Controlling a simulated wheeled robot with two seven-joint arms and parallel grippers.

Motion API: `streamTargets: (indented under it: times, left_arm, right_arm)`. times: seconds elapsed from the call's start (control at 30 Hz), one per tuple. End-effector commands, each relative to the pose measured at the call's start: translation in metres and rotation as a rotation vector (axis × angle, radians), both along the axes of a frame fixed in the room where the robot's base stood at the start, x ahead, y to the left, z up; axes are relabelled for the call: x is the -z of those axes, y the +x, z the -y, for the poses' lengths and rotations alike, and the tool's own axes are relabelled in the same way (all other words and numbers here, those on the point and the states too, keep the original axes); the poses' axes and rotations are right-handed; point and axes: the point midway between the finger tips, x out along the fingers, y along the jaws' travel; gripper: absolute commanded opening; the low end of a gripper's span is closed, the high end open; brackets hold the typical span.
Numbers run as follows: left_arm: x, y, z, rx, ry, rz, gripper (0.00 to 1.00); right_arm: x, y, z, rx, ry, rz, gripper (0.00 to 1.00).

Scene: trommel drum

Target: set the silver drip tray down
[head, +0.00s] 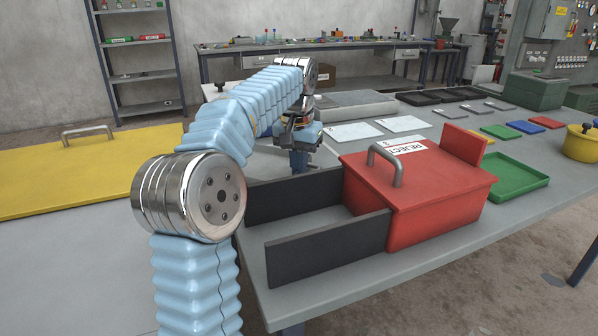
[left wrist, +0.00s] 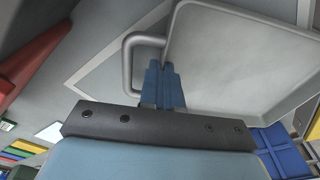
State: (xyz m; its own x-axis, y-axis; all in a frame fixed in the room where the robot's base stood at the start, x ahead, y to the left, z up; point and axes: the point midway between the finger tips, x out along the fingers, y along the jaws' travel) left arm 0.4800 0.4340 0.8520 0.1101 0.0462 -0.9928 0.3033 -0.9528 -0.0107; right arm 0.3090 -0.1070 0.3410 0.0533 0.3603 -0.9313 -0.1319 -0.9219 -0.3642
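The silver drip tray (left wrist: 235,60) fills the upper right of the left wrist view, with a raised rim and a looped handle (left wrist: 127,62) on its left side. My left gripper (left wrist: 162,72) has its blue fingers close together at this handle, shut on the tray there; the exact contact is partly hidden by the fingers. In the head view my left gripper (head: 303,160) points down behind the black side panels, with the pale tray (head: 262,163) beside it, partly hidden by my arm. The gap between tray and table is hard to judge. My right gripper is not in view.
A red REJECT box (head: 430,190) with a handle stands right of the gripper, with black panels (head: 325,248) extending from it. White cards (head: 355,132), a grey slab (head: 350,106) and a green tray (head: 515,177) lie on the table. A yellow panel (head: 80,170) is at left.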

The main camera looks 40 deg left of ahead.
Motion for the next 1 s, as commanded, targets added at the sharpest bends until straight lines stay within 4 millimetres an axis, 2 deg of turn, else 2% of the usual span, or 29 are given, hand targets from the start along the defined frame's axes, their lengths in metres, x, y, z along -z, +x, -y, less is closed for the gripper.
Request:
streamTargets:
  times: [0.07, 0.4, 0.5, 0.6, 0.87, 1.0]
  left_arm:
    - [0.007, -0.001, 0.0, 0.0, 0.0, 0.001, 0.0]
    - [0.009, 0.0, 0.0, 0.001, 0.001, 0.002, 0.0]
    - [0.009, 0.0, 0.0, 0.001, -0.001, 0.001, 0.17]
    - [0.009, 0.0, 0.0, 0.001, -0.001, 0.001, 0.28]
    - [0.008, 0.0, 0.0, 0.001, -0.001, 0.001, 0.28]
    - [-0.006, -0.001, 0.001, 0.001, 0.0, 0.003, 0.28]
  right_arm:
    - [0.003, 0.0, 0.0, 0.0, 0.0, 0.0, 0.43]
    - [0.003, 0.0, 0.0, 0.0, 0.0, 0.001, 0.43]
    - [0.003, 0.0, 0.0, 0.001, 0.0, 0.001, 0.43]
    - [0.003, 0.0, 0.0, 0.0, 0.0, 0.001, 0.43]
    - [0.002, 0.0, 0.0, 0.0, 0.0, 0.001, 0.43]
    - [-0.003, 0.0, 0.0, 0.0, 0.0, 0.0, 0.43]
